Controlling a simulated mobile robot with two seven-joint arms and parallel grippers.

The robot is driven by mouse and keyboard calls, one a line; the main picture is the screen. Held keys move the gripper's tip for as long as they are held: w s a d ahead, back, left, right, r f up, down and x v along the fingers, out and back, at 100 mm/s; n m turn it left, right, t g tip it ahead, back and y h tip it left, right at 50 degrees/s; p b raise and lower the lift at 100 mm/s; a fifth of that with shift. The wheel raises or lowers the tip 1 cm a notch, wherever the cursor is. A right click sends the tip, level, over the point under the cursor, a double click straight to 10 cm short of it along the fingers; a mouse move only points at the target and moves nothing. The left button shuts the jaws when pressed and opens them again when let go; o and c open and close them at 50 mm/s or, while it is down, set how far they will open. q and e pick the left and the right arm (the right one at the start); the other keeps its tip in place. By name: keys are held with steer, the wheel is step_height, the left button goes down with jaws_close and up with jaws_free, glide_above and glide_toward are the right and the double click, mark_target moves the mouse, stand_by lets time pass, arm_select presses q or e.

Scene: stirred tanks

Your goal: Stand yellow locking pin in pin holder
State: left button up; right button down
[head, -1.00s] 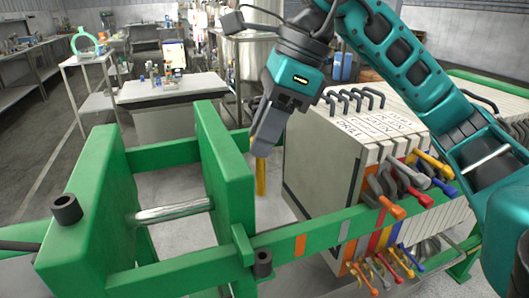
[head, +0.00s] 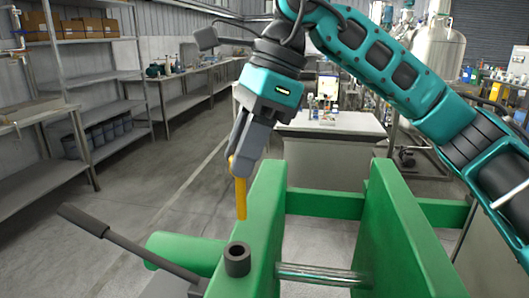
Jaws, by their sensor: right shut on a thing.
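The yellow locking pin (head: 240,194) hangs roughly upright below my right gripper (head: 238,160), which is shut on its upper end. The pin's lower end is free in the air, over or just left of the green frame's left plate. The pin holder appears to be the dark hollow cylinder (head: 237,259) on top of that green plate. In the picture the pin's tip is above the holder and apart from it. The holder's opening looks empty. My left gripper is not in view.
The green frame (head: 405,235) has two upright plates joined by a metal rod (head: 318,274). A dark lever handle (head: 83,220) sticks out at the left. Shelves (head: 90,60) and benches stand behind, with open floor between.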

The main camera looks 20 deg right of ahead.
mark_target(237, 200)
steer(key=shift+w+a, duration=0.35)
steer(key=shift+a, duration=0.1)
steer(key=shift+s+f+b, duration=0.1)
steer(key=shift+f+b, duration=0.4)
steer(key=shift+f, duration=0.05)
steer(key=shift+f+b, duration=0.85)
steer(key=shift+f, duration=0.45)
steer(key=shift+f+b, duration=0.5)
steer(key=shift+b, duration=0.15)
steer(key=shift+f+b, duration=0.35)
steer(key=shift+f, duration=0.15)
steer(key=shift+f+b, duration=0.8)
steer(key=shift+f, duration=0.2)
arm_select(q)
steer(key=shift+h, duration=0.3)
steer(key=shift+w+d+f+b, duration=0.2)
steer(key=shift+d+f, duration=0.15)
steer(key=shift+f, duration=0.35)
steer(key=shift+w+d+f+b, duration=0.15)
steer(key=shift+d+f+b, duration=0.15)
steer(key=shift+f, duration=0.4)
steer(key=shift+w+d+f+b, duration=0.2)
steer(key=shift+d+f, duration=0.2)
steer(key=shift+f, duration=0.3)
arm_select(e)
steer(key=shift+f, duration=0.9)
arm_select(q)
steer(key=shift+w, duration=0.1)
arm_select(e)
steer(key=shift+f, duration=0.1)
